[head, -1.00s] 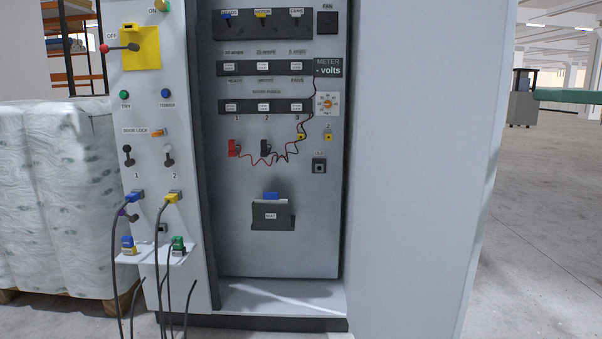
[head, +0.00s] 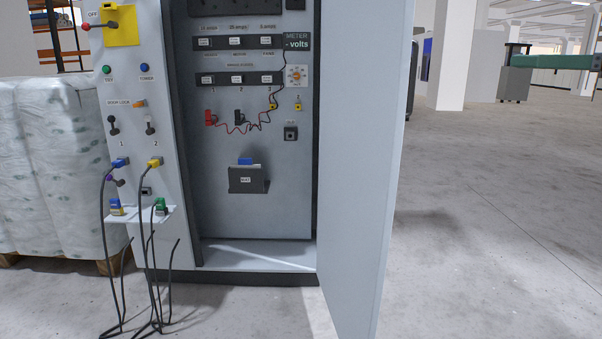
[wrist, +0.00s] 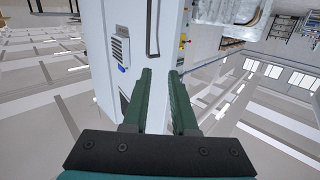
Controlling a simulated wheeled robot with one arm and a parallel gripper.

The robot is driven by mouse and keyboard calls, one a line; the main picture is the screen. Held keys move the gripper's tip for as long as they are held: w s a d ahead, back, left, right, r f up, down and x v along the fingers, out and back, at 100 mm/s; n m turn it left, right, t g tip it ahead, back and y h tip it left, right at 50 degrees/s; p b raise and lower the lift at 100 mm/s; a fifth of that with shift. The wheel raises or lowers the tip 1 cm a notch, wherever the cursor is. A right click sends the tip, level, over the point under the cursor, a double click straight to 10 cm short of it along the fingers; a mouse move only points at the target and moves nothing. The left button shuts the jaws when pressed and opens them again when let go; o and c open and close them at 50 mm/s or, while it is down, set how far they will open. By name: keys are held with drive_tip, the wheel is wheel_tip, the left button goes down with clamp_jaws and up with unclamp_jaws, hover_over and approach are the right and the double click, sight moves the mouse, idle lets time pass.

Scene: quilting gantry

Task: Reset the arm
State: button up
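My gripper (wrist: 160,103) shows in the wrist view. Its two dark green fingers are apart with nothing between them, so it is open and empty. The wrist picture is turned over, with the hall ceiling and windows showing below. Beyond the fingers stands a pale cabinet side (wrist: 124,20) with a vented grey box and a long dark handle.
Blue (head: 120,162) and yellow (head: 154,162) plugs with hanging black cables are on the cabinet's left panel. A small shelf (head: 140,215) holds more plugs. A wrapped pallet load (head: 50,170) stands at left. The floor (head: 490,220) right of the door is clear.

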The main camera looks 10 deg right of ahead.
drive_tip(key=w+a+n+g+p, duration=0.1)
drive_tip(key=w+a+g, duration=0.1)
drive_tip(key=a, duration=0.6)
drive_tip(key=w+a+g, duration=0.2)
drive_tip(key=a+g, duration=0.1)
drive_tip(key=a, duration=0.6)
drive_tip(key=s+a+f+g+h+p, duration=0.15)
drive_tip(key=a+f+g, duration=0.25)
drive_tip(key=a+f, duration=1)
drive_tip(key=s+a+f+m+g+h+p, duration=0.1)
drive_tip(key=s+a+f+m+g+h, duration=0.15)
drive_tip(key=f, duration=0.55)
drive_tip(key=s+a+f+m+g+h+p, duration=0.1)
drive_tip(key=s+a+f+g+h, duration=0.2)
drive_tip(key=f, duration=0.5)
drive_tip(key=s+d+f+m+g+h+p, duration=0.1)
drive_tip(key=s+d+f, duration=0.5)
drive_tip(key=s+f, duration=0.8)
drive_tip(key=f+m+g+h, duration=0.1)
drive_tip(key=m, duration=0.1)
drive_tip(key=shift+s+d+f+m, duration=0.15)
drive_tip(key=shift+s+f+m, duration=0.1)
drive_tip(key=shift+s+m, duration=0.15)
